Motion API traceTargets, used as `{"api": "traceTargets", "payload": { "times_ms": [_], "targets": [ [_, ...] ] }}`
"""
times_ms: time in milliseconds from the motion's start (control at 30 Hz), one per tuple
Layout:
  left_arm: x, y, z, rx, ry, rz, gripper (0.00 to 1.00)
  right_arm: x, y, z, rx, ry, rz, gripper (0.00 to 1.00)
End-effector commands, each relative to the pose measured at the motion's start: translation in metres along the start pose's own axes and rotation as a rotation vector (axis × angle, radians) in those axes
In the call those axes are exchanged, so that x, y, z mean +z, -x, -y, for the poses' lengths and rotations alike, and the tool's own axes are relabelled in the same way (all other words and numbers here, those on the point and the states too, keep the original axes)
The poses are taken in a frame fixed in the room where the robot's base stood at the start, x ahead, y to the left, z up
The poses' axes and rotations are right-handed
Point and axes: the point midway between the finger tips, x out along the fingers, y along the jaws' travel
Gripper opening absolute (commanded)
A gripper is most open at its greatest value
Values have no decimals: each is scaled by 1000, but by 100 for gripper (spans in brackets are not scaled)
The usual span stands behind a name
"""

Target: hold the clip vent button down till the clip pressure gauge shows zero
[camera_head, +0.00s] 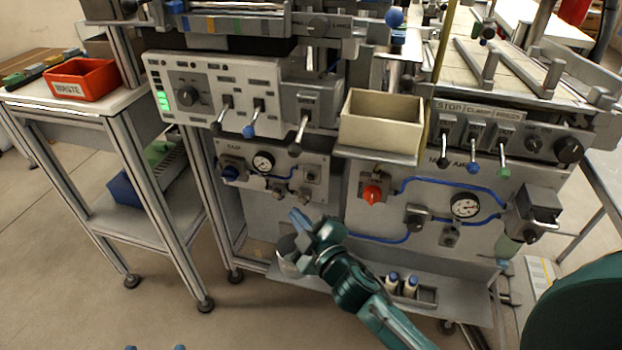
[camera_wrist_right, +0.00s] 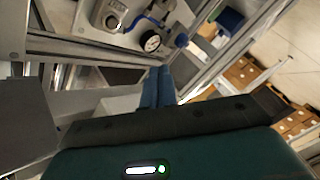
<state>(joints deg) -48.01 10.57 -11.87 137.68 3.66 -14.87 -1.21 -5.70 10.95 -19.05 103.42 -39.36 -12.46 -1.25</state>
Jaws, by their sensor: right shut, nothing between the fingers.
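The left of two lower grey panels carries a small white gauge (camera_head: 263,162), which I take for the clip pressure gauge; it also shows in the right wrist view (camera_wrist_right: 150,41). Its needle is too small to read. A grey fitting (camera_head: 311,174) with a small round part below it sits right of the gauge and shows in the right wrist view (camera_wrist_right: 110,15). I cannot tell which part is the vent button. My right gripper (camera_head: 296,218) is shut and empty, below this panel and apart from the gauge. Two blue fingertips of my left gripper (camera_head: 155,347) show apart at the bottom edge.
A dark blue knob (camera_head: 230,173) is left of the gauge. The right panel has a red knob (camera_head: 372,193) and a larger gauge (camera_head: 465,206). A beige bin (camera_head: 381,122) juts out above. A tray with bottles (camera_head: 410,288) is below. A side table (camera_head: 60,104) stands left.

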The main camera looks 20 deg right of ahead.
Motion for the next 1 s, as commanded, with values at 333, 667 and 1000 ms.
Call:
{"api": "traceTargets", "payload": {
  "times_ms": [333,667,1000],
  "targets": [
    [2,-1,0,1,-2,2,59,21,-28,-20,1,4,-1,0],
    [3,-2,-1,3,-6,4,59,40,-55,-40,1,0,0,0],
    [3,-2,-1,3,-5,4,59,44,-60,-44,0,-1,0,0]
  ]
}}
